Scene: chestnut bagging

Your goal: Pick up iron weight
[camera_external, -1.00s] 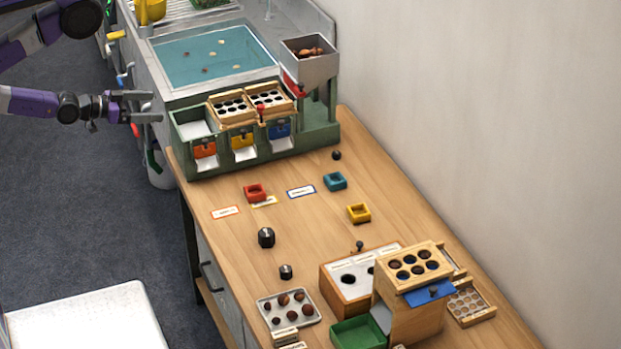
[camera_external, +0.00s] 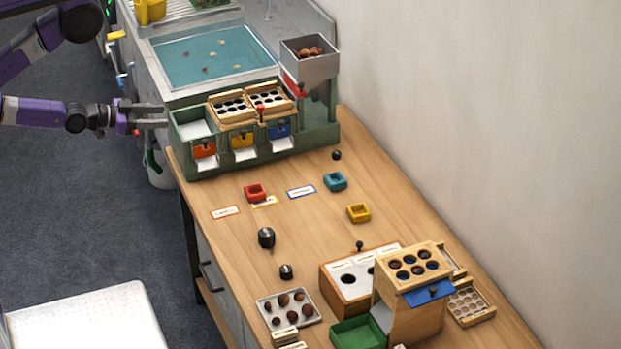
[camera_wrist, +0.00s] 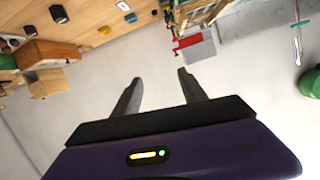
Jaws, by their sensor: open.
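Two dark iron weights stand on the wooden table: a larger one (camera_external: 266,237) and a smaller one (camera_external: 286,271) nearer the front edge. Two dark pieces, the larger weight (camera_wrist: 58,13) and the smaller weight (camera_wrist: 29,29), seem to show at the top left of the wrist view. My gripper (camera_external: 163,116) is open and empty, in the air left of the green sorting stand, well away from both weights. Its two separate fingers (camera_wrist: 160,77) show in the wrist view with nothing between them.
The green stand (camera_external: 185,172) with a grey hopper (camera_external: 311,67) stands at the table's far end. Red (camera_external: 255,193), teal (camera_external: 335,181) and yellow (camera_external: 358,213) blocks lie mid-table. A chestnut tray (camera_external: 262,309) and wooden boxes (camera_external: 345,305) stand nearer. Bare wood surrounds the weights.

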